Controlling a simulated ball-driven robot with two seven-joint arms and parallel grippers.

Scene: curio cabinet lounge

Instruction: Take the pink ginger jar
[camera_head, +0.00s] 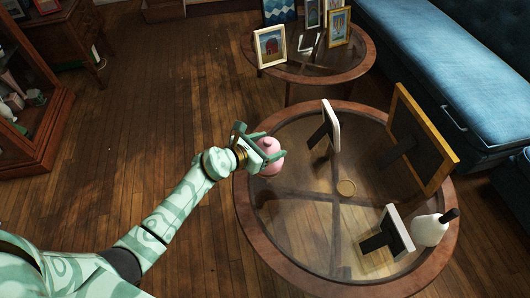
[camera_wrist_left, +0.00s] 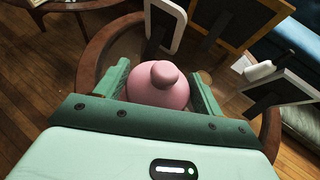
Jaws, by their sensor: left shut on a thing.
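The pink ginger jar (camera_head: 269,157) is at the left edge of the near round table in the head view. In the left wrist view, the jar (camera_wrist_left: 160,90) sits between the two green fingers, its round knob toward the camera. My left gripper (camera_head: 270,154) reaches in from the left and is shut on the jar. The fingers lie along both sides of the jar's body. The jar's lower part is hidden, so I cannot tell whether it touches the table. My right gripper is not in view.
The near round glass-topped table (camera_head: 257,231) carries a white-edged frame (camera_head: 333,122), a large gold frame (camera_head: 437,138), a small frame (camera_head: 397,228), a white bottle (camera_head: 430,230) and a small gold ring (camera_head: 346,187). A second table (camera_head: 350,72) and a blue sofa (camera_head: 440,75) stand behind. Wooden floor lies open at left.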

